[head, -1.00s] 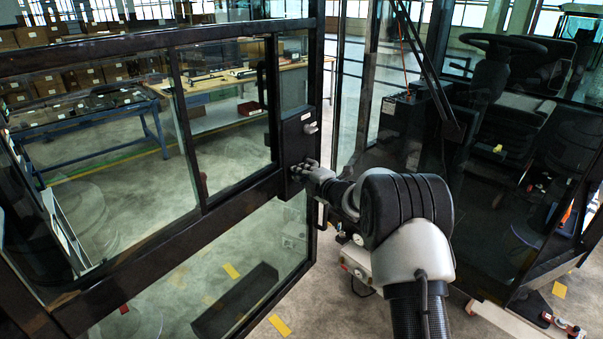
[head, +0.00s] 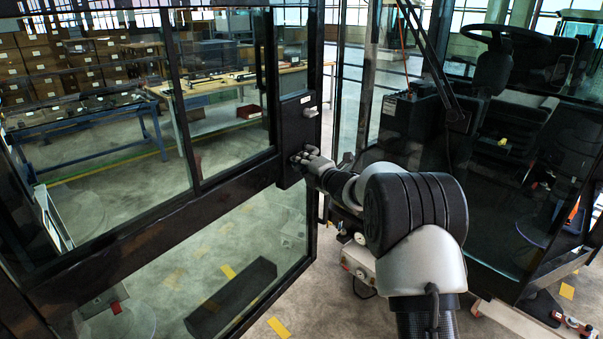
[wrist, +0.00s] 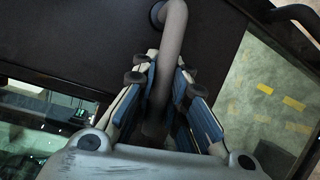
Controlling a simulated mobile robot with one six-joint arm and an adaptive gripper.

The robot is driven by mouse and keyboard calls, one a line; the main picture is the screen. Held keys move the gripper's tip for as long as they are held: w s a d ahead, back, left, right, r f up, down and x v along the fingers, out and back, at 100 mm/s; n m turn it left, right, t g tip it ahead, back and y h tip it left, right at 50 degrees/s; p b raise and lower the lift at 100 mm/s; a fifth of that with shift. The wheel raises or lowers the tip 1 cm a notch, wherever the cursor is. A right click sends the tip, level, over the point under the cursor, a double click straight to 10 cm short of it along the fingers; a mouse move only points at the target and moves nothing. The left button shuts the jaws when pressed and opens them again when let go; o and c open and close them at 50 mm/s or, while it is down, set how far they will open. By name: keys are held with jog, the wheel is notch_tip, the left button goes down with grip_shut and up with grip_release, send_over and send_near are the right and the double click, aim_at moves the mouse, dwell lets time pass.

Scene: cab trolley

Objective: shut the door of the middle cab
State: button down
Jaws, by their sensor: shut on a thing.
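The cab door (head: 232,182) is a black frame with glass panes, standing open across the left of the head view. My gripper (head: 305,160) is at the door's edge, at the lock panel below a small latch knob (head: 310,112). In the wrist view my gripper (wrist: 160,105) has its blue-padded fingers on both sides of a grey bar handle (wrist: 173,40), shut on it. The cab (head: 500,150), with steering wheel and seat, stands open at the right.
A workbench (head: 235,88) and a blue-legged table (head: 90,117) with stacked boxes (head: 45,65) are behind the glass. A low trolley part (head: 510,322) lies at the cab's foot.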

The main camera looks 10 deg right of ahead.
aim_at(278, 152)
jog(key=shift+b, duration=0.55)
jog(key=shift+w+a+r, duration=0.1)
jog(key=shift+r, duration=0.1)
jog(key=w+a, duration=0.3)
jog(key=w+a+p, duration=0.1)
jog(key=w+a, duration=0.2)
jog(key=shift+w+a+f, duration=0.15)
jog(key=shift+w, duration=0.15)
jog(key=c, duration=1.6)
grip_release()
jog(key=shift+a+f, duration=0.1)
jog(key=shift+f, duration=0.05)
jog(key=shift+s, duration=0.15)
